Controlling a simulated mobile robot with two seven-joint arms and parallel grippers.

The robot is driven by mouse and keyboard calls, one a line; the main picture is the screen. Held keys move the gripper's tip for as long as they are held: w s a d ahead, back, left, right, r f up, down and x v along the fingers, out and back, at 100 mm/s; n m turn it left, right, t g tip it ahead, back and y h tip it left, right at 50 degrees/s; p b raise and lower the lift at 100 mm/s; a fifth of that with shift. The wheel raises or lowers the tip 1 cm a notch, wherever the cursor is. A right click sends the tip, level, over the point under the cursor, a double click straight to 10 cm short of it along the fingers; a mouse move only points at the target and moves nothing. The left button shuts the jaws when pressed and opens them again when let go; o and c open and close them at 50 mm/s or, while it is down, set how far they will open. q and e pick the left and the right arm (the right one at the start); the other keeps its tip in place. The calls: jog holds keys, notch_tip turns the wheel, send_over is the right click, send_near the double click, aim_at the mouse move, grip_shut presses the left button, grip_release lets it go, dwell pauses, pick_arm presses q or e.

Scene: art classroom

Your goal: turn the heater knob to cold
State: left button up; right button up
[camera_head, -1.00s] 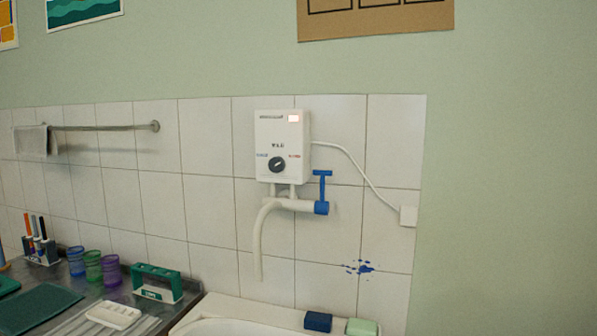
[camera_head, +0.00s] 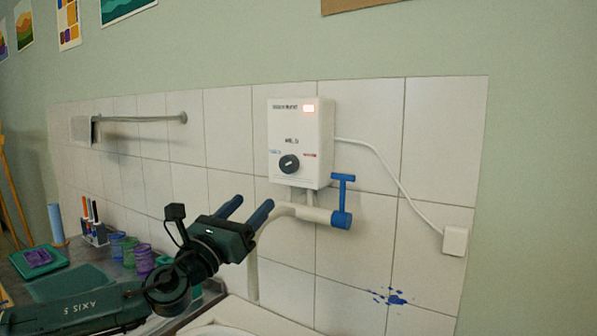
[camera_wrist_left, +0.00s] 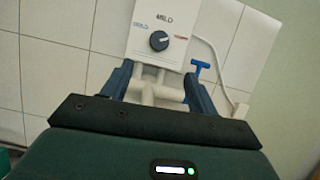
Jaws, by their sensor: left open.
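The white water heater (camera_head: 300,140) hangs on the tiled wall, with a lit red lamp at its upper right and the word MILD above the knob. Its round black knob (camera_head: 289,164) sits low on the front, between a blue label at left and a red label at right. The knob also shows in the left wrist view (camera_wrist_left: 159,41). My left gripper (camera_head: 251,208) is open and empty, below and left of the knob and apart from it. In the left wrist view its fingers (camera_wrist_left: 160,83) stand on either side of the heater's lower pipes. My right gripper is not in view.
A blue tap handle (camera_head: 342,190) and a white spout pipe project beneath the heater. A white cable runs to a wall socket (camera_head: 455,241). A sink rim (camera_head: 262,318) lies below; cups (camera_head: 144,258) and a pen holder (camera_head: 96,234) stand at left.

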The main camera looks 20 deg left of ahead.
aim_at(286, 167)
pick_arm(q)
jog(key=shift+w+r, duration=0.3)
jog(key=shift+r, duration=0.05)
jog(key=p+x, duration=0.2)
jog(key=shift+w+a+r, duration=0.1)
jog(key=shift+w+r, duration=0.2)
jog(key=shift+r, duration=0.05)
jog(key=p+x, duration=0.1)
jog(key=x, duration=0.3)
jog(key=p+x, duration=0.1)
jog(key=x, duration=0.3)
jog(key=shift+w+f+p, duration=0.1)
jog(key=shift+w+p, duration=0.2)
jog(key=shift+w, duration=0.4)
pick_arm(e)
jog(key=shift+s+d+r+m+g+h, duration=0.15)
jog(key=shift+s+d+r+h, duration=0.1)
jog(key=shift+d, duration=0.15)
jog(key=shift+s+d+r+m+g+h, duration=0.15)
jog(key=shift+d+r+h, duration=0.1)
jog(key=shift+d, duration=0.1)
pick_arm(q)
jog(key=c, duration=1)
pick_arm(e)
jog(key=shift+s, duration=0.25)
